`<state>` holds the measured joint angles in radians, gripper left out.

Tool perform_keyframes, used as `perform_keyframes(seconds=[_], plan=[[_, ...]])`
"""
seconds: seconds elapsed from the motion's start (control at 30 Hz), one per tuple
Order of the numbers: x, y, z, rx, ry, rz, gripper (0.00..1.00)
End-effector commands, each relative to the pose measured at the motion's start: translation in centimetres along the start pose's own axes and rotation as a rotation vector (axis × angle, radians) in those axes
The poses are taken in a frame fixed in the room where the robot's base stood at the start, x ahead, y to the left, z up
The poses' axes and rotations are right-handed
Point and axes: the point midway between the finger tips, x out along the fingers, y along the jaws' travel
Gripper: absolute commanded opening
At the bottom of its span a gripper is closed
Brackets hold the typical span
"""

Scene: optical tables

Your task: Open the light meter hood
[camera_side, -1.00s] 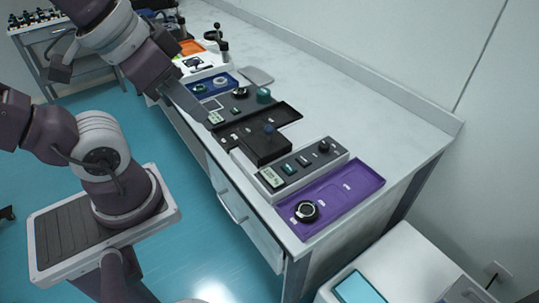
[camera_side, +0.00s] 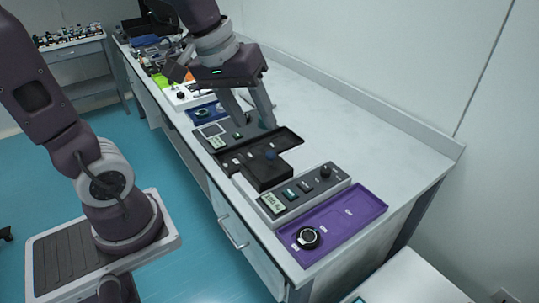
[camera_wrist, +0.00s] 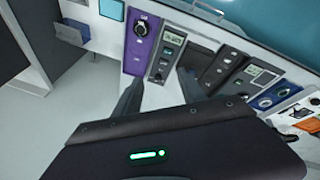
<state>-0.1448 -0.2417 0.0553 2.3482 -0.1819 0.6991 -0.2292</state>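A black box-shaped cover (camera_side: 266,173) with a small blue knob on top (camera_side: 271,155) stands closed on the bench, beside a grey meter unit (camera_side: 303,189) with a lit display. I take the black cover to be the hood. It also shows in the wrist view (camera_wrist: 197,57), beyond my fingers, with the meter unit (camera_wrist: 167,54) to its left. My gripper (camera_side: 254,120) is above the bench, behind the cover in the side view. Its two fingers point down, spread apart and empty. In the wrist view the open fingers (camera_wrist: 158,90) are apart from the cover.
A purple tray (camera_side: 345,212) with a round black dial (camera_side: 308,238) lies at the near bench end. The white bench top (camera_side: 375,145) at right is clear.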

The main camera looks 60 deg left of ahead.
Motion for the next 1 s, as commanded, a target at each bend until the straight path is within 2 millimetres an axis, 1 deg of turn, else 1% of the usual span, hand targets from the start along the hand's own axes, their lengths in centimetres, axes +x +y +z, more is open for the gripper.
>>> perform_keyframes(seconds=[0.03,0.07,0.1,0.17,0.2,0.3,0.43,0.73,0.83,1.0], plan=[[2.7,-0.6,-2.5,-0.148,-0.038,-0.022,0.48],[4.4,-1.1,-4.0,-0.24,-0.051,-0.033,0.48],[6.6,-2.0,-5.8,-0.358,-0.063,-0.05,0.48],[9.8,-3.7,-7.9,-0.514,-0.075,-0.08,0.48],[11.6,-4.8,-8.9,-0.602,-0.08,-0.1,0.48],[15.1,-7.2,-10.4,-0.756,-0.082,-0.14,0.48],[17.0,-8.5,-10.8,-0.829,-0.081,-0.161,0.48],[22.3,-9.1,-10.0,-0.828,-0.083,-0.162,0.48],[23.3,-9.2,-9.9,-0.827,-0.083,-0.161,0.48],[23.7,-9.2,-9.9,-0.826,-0.08,-0.16,0.48]])
